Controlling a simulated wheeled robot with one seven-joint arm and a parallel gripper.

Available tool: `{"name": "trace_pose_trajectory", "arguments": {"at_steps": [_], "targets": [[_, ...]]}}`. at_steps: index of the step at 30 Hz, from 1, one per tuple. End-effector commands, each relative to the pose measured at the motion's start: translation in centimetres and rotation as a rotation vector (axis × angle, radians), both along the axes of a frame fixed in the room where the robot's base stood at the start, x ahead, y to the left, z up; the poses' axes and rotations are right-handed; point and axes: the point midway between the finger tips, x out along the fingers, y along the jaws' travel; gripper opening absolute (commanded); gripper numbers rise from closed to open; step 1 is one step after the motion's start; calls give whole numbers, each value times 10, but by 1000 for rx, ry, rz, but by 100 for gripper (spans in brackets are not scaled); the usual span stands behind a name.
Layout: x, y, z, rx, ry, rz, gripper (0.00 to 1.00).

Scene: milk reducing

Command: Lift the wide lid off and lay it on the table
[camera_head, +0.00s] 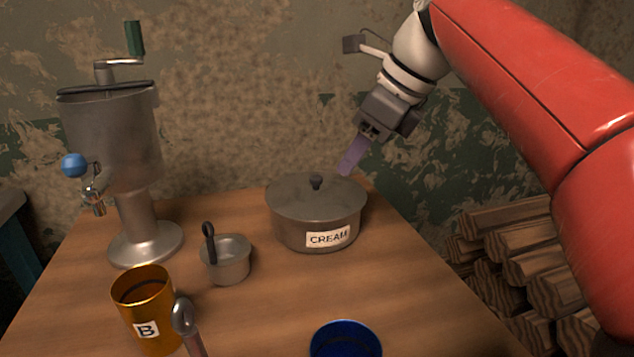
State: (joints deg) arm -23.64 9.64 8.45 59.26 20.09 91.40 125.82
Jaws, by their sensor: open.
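The wide lid (290,190) is grey metal with a small dark knob (316,181) at its middle. It sits on the wide grey pot (285,232), which has a label reading CREAM, at the back right of the table. My gripper (347,172) is open and empty, with its purple finger pointing down just above the lid's right back side. It is to the right of the knob and apart from it. Only one finger shows clearly; the other is hidden.
The wooden table (400,300) is bare right of the pot. A hand-cranked metal separator (130,150) stands at the back left. A small pan (228,262), an orange cup marked B (150,310), a ladle (184,318) and a blue container (345,340) stand nearer. Logs (520,255) lie beyond the right edge.

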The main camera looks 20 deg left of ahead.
Motion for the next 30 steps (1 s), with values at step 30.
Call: {"name": "trace_pose_trajectory", "arguments": {"at_steps": [30], "targets": [[9,59,-58,25,74,-65,45]]}}
